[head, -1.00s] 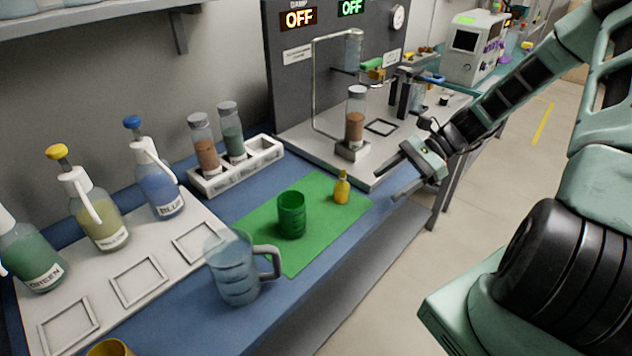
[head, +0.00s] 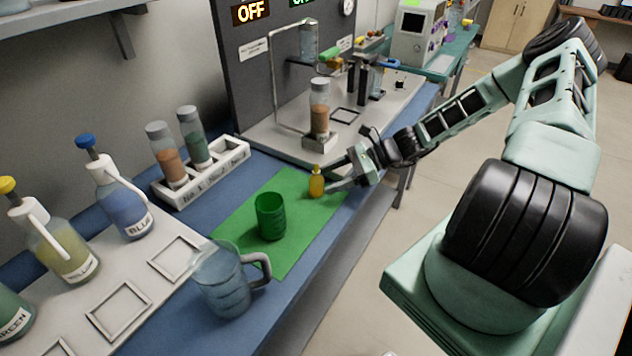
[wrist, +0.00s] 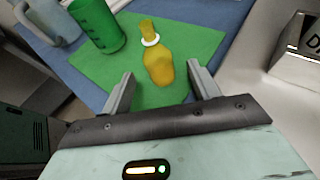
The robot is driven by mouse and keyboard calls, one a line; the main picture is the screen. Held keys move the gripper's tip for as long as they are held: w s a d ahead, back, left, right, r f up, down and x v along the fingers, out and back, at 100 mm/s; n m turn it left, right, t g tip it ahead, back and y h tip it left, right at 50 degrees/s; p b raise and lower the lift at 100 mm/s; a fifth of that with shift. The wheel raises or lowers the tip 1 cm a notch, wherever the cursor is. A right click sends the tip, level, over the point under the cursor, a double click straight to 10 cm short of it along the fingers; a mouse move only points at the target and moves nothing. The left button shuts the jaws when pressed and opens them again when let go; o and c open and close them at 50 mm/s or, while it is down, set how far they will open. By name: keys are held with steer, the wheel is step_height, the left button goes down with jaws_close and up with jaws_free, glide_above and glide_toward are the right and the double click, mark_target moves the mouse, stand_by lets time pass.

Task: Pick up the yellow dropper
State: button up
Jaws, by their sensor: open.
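The yellow dropper (head: 316,184) is a small amber bottle with a yellow top. It stands upright on the green mat (head: 296,219), near the mat's right corner. My gripper (head: 328,176) is open at the dropper's right side, with its fingers pointing toward it. In the wrist view the dropper (wrist: 157,58) lies ahead of the gap between the two fingers of my gripper (wrist: 160,88), a little beyond their tips. No contact shows there. In the head view the far finger is partly behind the dropper.
A green cup (head: 270,216) stands on the mat left of the dropper. A clear jug (head: 222,282) is in front of it. The grey apparatus base (head: 270,140) lies just behind. Bottles and a white vial rack (head: 205,175) stand at the left.

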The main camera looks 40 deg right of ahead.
mark_target(310, 193)
steer(key=x, duration=0.2)
steer(key=p+x, duration=0.1)
steer(key=x, duration=0.2)
steer(key=shift+a+r, duration=0.15)
steer(key=shift+a, duration=0.25)
steer(key=shift+w+a+f, duration=0.25)
steer(key=shift+a, duration=0.05)
steer(key=c, duration=1.1)
